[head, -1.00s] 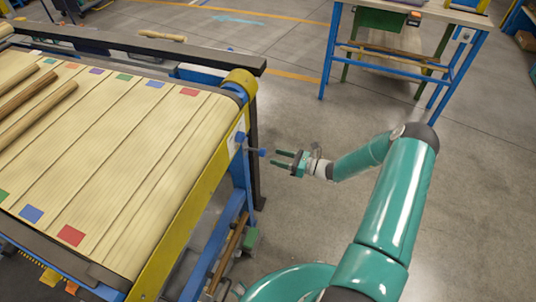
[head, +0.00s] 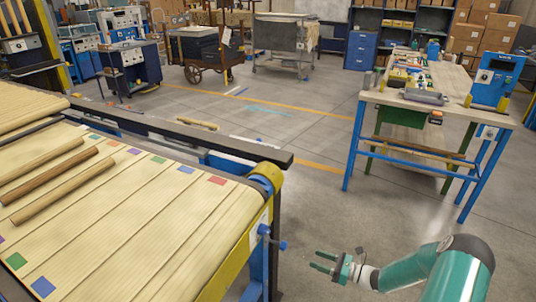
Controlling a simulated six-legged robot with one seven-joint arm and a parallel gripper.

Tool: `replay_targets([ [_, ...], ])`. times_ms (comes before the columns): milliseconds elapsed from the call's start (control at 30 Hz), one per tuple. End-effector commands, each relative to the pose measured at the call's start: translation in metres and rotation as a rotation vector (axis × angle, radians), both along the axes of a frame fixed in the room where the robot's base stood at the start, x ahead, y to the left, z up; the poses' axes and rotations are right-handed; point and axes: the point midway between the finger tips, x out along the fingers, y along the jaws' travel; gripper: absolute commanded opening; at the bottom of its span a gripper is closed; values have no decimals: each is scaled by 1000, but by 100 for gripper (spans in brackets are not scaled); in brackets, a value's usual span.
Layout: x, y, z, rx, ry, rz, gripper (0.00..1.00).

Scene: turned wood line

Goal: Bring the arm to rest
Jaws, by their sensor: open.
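My gripper (head: 322,262) is at the lower middle of the head view. Its two green fingers point left and stand apart, with nothing between them. It is in the air beside the end of the conveyor (head: 181,225), a little to the right of a blue knob (head: 283,245) on the conveyor's frame, and apart from it. My teal arm reaches in from the lower right corner.
Several turned wood pieces (head: 66,188) lie on the conveyor belt at left. A blue-legged workbench (head: 455,110) with trays and tools stands at right. Carts (head: 285,42) and shelves (head: 385,40) are at the back. The floor (head: 300,125) between conveyor and workbench is clear.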

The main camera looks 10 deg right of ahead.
Motion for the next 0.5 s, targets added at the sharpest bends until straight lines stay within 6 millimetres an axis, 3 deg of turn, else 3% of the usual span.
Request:
replay_targets([
  [167, 0, 11, 20, -82, -27, 76, 53],
  [500, -21, 62, 107, -481, -177, 433, 53],
])
